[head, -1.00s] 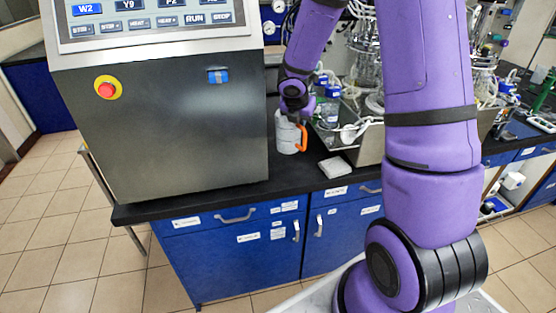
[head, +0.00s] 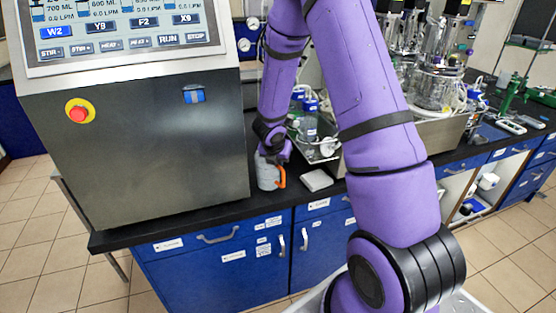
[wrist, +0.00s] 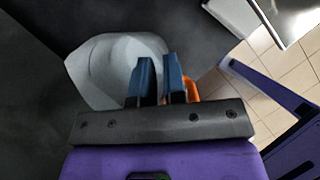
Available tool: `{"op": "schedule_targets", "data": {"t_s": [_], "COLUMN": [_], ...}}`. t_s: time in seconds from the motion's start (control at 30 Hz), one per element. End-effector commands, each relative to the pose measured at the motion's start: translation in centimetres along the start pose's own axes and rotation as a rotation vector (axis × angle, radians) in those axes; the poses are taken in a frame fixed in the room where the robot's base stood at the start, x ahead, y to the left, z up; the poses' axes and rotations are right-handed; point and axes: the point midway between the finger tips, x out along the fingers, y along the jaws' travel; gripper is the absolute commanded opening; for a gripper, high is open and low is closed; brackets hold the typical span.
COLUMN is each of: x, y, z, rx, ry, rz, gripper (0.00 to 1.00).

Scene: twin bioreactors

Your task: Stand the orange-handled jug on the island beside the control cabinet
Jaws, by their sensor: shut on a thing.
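The jug (head: 267,176), pale grey-white with an orange handle (head: 281,178), is upright at the black island top (head: 222,213), just right of the grey control cabinet (head: 135,145). Its base appears at the worktop surface; I cannot tell whether it fully rests there. My gripper (head: 270,157) is above it, pointing down and shut on it. In the wrist view the jug (wrist: 108,58) lies beyond the blue fingers of my gripper (wrist: 160,68), and the orange handle (wrist: 193,90) shows partly behind the right finger.
A small white block (head: 316,180) lies on the worktop right of the jug. A metal tray (head: 438,135) with glass vessels and tubing stands farther right. The cabinet wall is close on the jug's left. Blue drawers (head: 215,262) are below the worktop edge.

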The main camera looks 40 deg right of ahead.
Motion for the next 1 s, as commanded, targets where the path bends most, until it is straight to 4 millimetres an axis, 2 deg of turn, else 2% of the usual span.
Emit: {"op": "schedule_targets", "data": {"t_s": [0.37, 0.4, 0.5, 0.83, 1.0], "x": [0.3, 0.3, 0.3, 0.1, -1.5], "y": [0.0, 0.0, 0.0, 0.1, 0.1], "z": [-0.2, -0.2, -0.2, -0.1, -0.1], "rx": [0.000, 0.000, 0.000, 0.000, 0.000], "ry": [0.000, 0.000, 0.000, -0.001, -0.002], "rz": [0.001, 0.001, 0.001, 0.002, 0.003], "gripper": [0.00, 0.18, 0.38, 0.38, 0.38]}}
